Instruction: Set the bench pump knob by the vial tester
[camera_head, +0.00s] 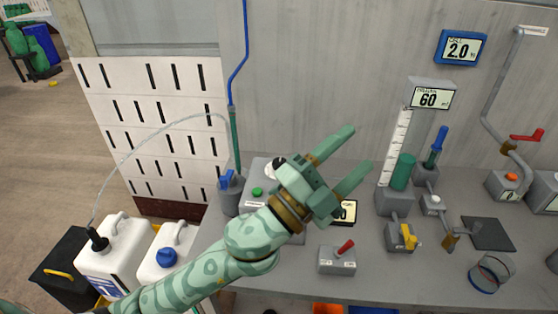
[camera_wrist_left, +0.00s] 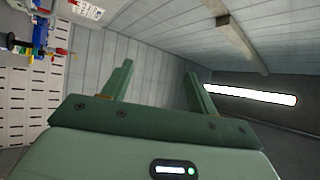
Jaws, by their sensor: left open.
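My left gripper (camera_head: 358,150) is open and empty, held above the bench with its fingers pointing up and to the right. In the left wrist view its two fingers (camera_wrist_left: 160,72) stand apart with nothing between them. Behind it is a grey box (camera_head: 256,190) with a green button (camera_head: 257,191) and a dark and white round part (camera_head: 276,165), perhaps the pump and its knob; the gripper covers much of it. A display (camera_head: 348,211) shows partly beside the gripper. To the right, a green cylinder (camera_head: 403,172) stands by a white scale under a screen reading 60 (camera_head: 432,97). My right gripper is out of view.
A grey box with a red lever (camera_head: 345,248) sits at the bench front. White canisters (camera_head: 118,255) stand off the bench at left.

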